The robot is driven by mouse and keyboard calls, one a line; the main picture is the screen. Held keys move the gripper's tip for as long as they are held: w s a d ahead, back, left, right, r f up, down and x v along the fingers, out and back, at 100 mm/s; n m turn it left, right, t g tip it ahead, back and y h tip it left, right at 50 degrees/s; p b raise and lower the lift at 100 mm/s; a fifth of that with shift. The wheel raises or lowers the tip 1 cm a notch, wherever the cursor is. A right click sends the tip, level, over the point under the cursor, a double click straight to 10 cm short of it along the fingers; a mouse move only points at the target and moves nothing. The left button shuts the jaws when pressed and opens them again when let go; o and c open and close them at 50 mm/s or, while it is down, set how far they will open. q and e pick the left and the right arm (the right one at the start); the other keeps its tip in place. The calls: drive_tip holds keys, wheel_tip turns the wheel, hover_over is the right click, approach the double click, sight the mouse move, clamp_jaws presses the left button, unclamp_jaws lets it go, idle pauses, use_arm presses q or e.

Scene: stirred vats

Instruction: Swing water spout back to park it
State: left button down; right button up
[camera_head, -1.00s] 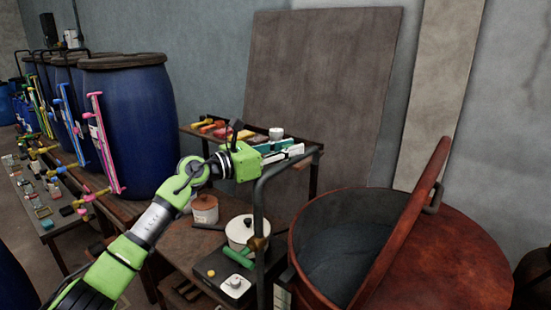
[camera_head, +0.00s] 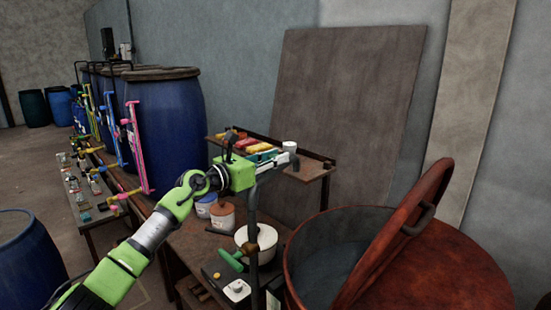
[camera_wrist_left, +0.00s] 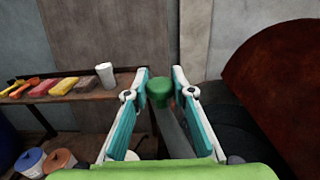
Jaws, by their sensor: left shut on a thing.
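The water spout (camera_head: 252,215) is a dark grey pipe standing upright beside the copper vat (camera_head: 445,265). Its upper arm runs up to my left gripper (camera_head: 284,160), in front of the small shelf and clear of the vat's mouth. My left gripper is shut on the spout, and its teal fingers partly hide the pipe. In the left wrist view, a green grip (camera_wrist_left: 159,88) shows between the fingertips, with the grey pipe (camera_wrist_left: 174,132) running below it. A brass valve (camera_head: 250,247) with a green handle (camera_head: 230,260) is low on the upright. My right gripper is out of view.
The shelf (camera_head: 314,171) behind the gripper holds coloured blocks and a white cup (camera_head: 289,147). A white pot (camera_head: 266,238) stands close behind the upright. Blue barrels (camera_head: 165,130) line the left. The vat's lid (camera_head: 405,225) is tilted up.

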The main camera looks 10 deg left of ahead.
use_arm(q)
drive_tip(key=c, duration=1.7)
unclamp_jaws()
drive_tip(key=shift+a, duration=0.2)
drive_tip(key=v, duration=1.1)
drive_tip(key=shift+s+a, duration=0.2)
drive_tip(key=shift+s, duration=0.15)
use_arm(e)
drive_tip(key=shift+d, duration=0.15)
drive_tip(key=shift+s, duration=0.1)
